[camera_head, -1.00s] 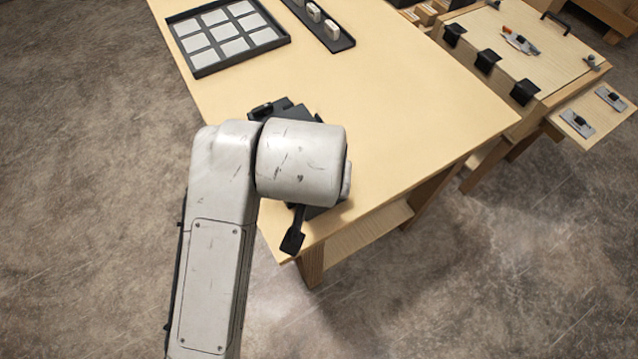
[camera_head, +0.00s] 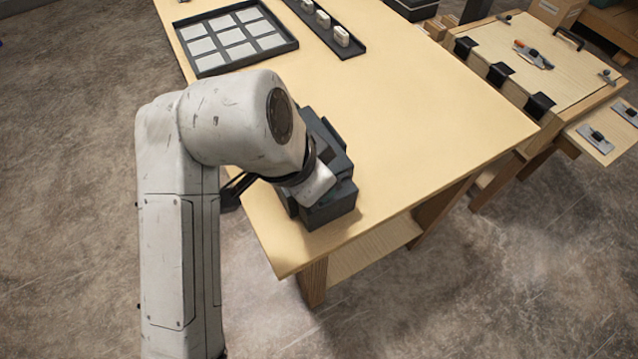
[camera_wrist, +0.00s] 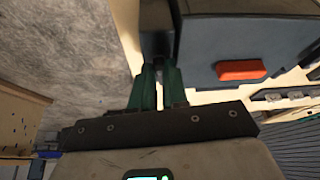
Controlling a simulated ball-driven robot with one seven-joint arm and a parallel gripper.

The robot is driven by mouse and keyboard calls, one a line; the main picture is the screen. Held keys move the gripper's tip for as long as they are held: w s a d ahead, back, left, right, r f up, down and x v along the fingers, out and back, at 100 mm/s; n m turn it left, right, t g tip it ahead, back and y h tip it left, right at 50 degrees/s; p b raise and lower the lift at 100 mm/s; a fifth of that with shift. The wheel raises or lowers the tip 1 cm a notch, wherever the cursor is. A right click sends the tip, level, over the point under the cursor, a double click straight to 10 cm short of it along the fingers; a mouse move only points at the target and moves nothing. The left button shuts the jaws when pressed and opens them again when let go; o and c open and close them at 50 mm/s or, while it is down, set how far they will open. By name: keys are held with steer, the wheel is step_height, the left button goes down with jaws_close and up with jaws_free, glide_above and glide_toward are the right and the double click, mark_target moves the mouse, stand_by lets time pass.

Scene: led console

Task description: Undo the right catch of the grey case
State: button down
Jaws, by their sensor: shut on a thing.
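The grey case (camera_head: 332,208) is a dark boxy thing near the front edge of the wooden table. It is partly hidden behind my arm in the head view. In the wrist view, the case (camera_wrist: 225,35) fills the upper right, with an orange-red piece (camera_wrist: 240,70) on the side facing me. My gripper (camera_wrist: 158,75) has dark green fingers close together. They are shut on a dark part (camera_wrist: 157,28) at the case's left edge in that view. I cannot tell which catch this part is, or whether it is undone. The fingertips are hidden in the head view.
A dark tray with pale square tiles (camera_head: 233,40) and a narrow dark rack with white pieces (camera_head: 323,20) lie farther back. The table's (camera_head: 430,125) middle is clear. A second bench with black brackets (camera_head: 500,73) stands at the right.

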stand_by(0.4)
steer(key=c, duration=1.1)
jaws_free()
steer(key=shift+c, duration=0.2)
steer(key=v, duration=1.1)
steer(key=shift+w, duration=0.15)
